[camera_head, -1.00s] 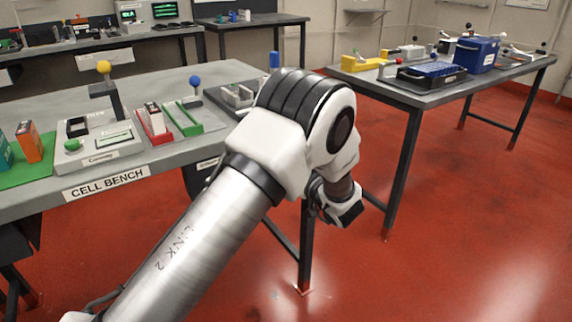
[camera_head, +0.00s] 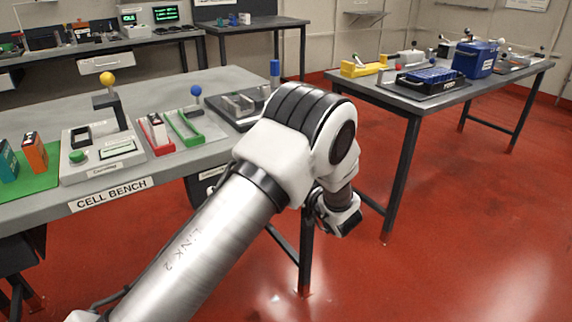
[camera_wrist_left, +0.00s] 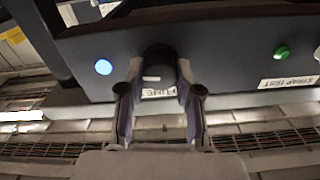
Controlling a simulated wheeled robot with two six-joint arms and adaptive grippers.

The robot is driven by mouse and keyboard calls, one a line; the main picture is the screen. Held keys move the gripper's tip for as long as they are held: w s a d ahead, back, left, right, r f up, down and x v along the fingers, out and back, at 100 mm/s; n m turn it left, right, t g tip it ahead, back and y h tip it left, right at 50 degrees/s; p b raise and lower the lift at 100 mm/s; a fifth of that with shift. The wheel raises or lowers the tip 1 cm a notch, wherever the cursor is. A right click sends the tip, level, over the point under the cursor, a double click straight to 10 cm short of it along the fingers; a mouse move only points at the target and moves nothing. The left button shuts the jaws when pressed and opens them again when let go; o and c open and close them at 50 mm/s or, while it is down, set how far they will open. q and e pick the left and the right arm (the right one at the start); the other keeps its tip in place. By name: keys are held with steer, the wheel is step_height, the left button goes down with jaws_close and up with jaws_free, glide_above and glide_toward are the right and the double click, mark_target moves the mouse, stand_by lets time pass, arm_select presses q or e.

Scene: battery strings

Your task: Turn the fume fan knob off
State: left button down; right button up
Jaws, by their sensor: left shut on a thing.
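In the left wrist view the dark round fume fan knob (camera_wrist_left: 159,58) sits on a dark panel, above a partly covered label reading FUME. My left gripper (camera_wrist_left: 160,72) is shut on the knob, one finger on each side. A light mark shows on the knob's lower face; its setting is hard to read. A lit blue lamp (camera_wrist_left: 103,67) is left of the knob. In the head view my left arm fills the middle, and its fingers and the knob cannot be made out. My right gripper is not in view.
A green button (camera_wrist_left: 282,52) with a STRAP TEST label is right of the knob on the same panel. In the head view the cell bench (camera_head: 60,207) holds trays and fixtures. Another table (camera_head: 420,102) stands right, with a blue box (camera_head: 475,57). Red floor between is open.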

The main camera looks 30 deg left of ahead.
arm_select(q)
steer(key=m+p, duration=0.6)
steer(key=m, duration=0.2)
steer(key=m+p, duration=0.5)
steer(key=m, duration=0.3)
steer(key=shift+w+d+f+p, duration=0.1)
steer(key=shift+w+f+p, duration=0.05)
steer(key=shift+p, duration=0.25)
steer(key=c, duration=0.8)
jaws_free()
steer(key=v, duration=1.2)
steer(key=shift+f, duration=0.1)
